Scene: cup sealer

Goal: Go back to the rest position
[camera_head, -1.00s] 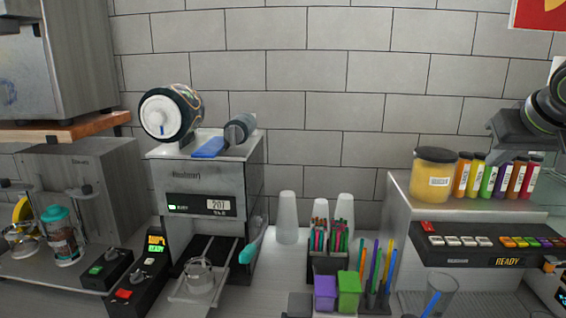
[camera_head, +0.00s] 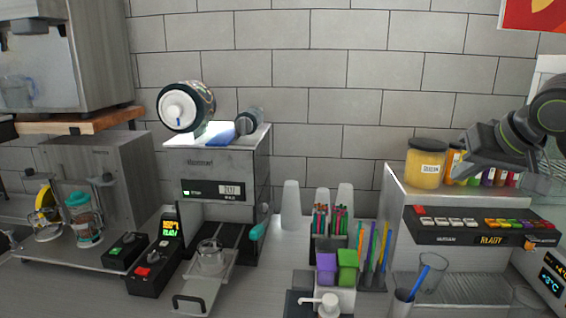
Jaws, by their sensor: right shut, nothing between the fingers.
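My right gripper (camera_head: 474,158) is in the camera_head view at the upper right, with its dark arm coming in from the right edge. It is shut and empty. It is in front of the row of coloured bottles beside the yellow jar (camera_head: 426,164) and hides part of them. I cannot tell its exact height above the dispenser. My left gripper is not in view.
The cup sealer (camera_head: 213,166) stands left of centre with its tray (camera_head: 190,290) pulled out and a clear cup (camera_head: 211,258) in it. Upturned white cups (camera_head: 291,206), straw holders and a drink dispenser (camera_head: 478,233) stand to the right. A tumbler (camera_head: 431,273) holds a blue straw.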

